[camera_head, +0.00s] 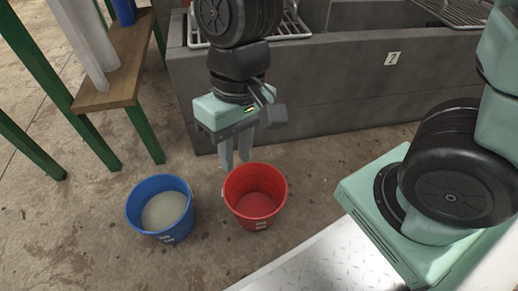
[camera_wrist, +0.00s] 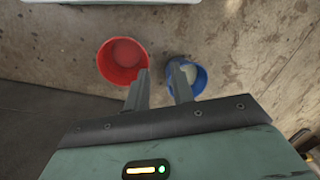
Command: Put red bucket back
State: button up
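The red bucket (camera_head: 255,196) stands upright and empty-looking on the concrete floor. It also shows in the wrist view (camera_wrist: 122,61), left of centre. My gripper (camera_head: 235,164) points down above and just behind the bucket's left rim in the head view, and appears apart from it. In the wrist view the two fingers (camera_wrist: 158,78) stand apart with nothing between them, so my gripper is open. The finger tips lie between the red bucket and the blue bucket in that view. The red bucket's handle is not clear.
A blue bucket (camera_head: 160,208) holding greyish contents stands left of the red one. A grey concrete trough (camera_head: 320,80) marked "2" runs behind. A wooden shelf with green legs (camera_head: 120,62) stands at left. A metal plate (camera_head: 318,262) lies at front right. Floor between is clear.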

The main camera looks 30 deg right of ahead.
jog(key=s+n, duration=0.1)
jog(key=s+d+r+n+t+h, duration=0.1)
jog(key=n, duration=0.1)
jog(key=s+d+r+n, duration=0.1)
jog(key=s, duration=0.1)
jog(key=shift+r+n, duration=0.15)
jog(key=shift+n, duration=0.15)
notch_tip(320, 180, up, 49)
jog(key=p, duration=4.9)
jog(key=shift+d, duration=0.1)
